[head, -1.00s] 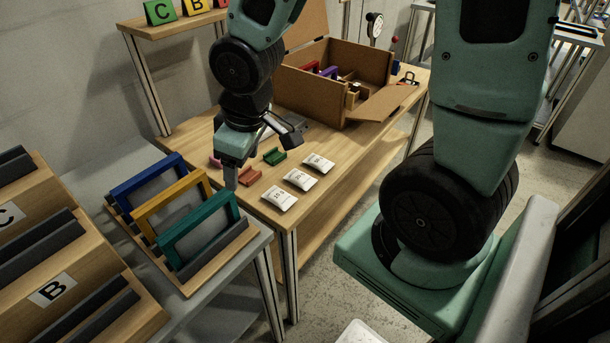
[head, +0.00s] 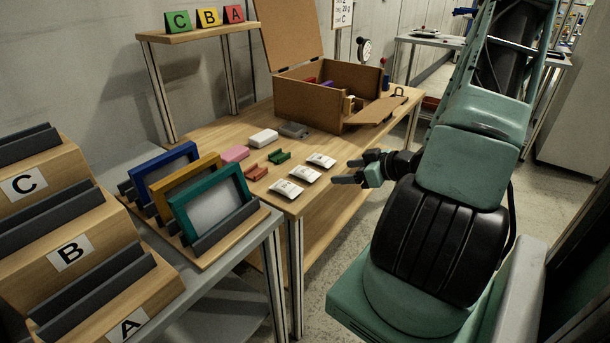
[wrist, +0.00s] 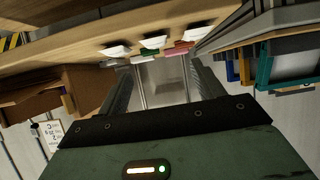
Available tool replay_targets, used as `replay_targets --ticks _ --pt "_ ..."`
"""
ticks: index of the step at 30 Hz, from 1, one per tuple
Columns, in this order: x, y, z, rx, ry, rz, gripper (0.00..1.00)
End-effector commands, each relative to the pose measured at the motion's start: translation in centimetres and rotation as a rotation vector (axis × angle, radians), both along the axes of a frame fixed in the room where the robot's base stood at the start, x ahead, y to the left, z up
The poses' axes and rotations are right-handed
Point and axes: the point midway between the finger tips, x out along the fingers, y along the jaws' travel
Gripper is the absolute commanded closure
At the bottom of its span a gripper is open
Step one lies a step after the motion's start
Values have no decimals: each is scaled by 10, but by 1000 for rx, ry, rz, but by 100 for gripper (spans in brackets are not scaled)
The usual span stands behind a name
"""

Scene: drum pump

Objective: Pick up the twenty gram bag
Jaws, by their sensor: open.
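Three small white bags lie in a row along the front edge of the wooden table: a near one (head: 286,189), a middle one (head: 304,174) and a far one (head: 321,160). They carry dark print, too small to read, so I cannot tell which is the twenty gram bag. My gripper (head: 342,172) is open and empty, just off the table's front edge to the right of the bags, fingers pointing left towards them. In the wrist view the bags show at the top, beyond the open fingers (wrist: 160,68).
Behind the bags lie red (head: 255,172) and green (head: 279,157) pieces, a pink block (head: 234,154) and a white block (head: 263,138). Coloured frames (head: 211,200) stand at left. The table's (head: 205,135) front edge lies near my gripper.

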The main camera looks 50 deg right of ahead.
Motion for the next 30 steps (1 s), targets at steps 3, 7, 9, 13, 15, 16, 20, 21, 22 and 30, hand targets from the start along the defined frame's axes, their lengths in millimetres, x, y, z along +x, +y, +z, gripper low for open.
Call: replay_targets --ticks 3,7,9,13,15,16,20,21,22,30 --pt "-11 -4 3 18 -63 -15 33" --pt "-6 -4 2 24 -88 -15 33" --pt "5 -3 -3 24 -89 -12 33" --pt "30 0 -14 24 -88 -12 33" --pt "44 0 -19 24 -87 -12 33" --pt "50 1 -22 24 -87 -12 33" --pt "73 2 -31 23 -86 -13 33" --pt "79 3 -34 23 -86 -14 33" --pt "83 3 -36 23 -86 -14 33" --pt "103 3 -43 22 -85 -16 33"
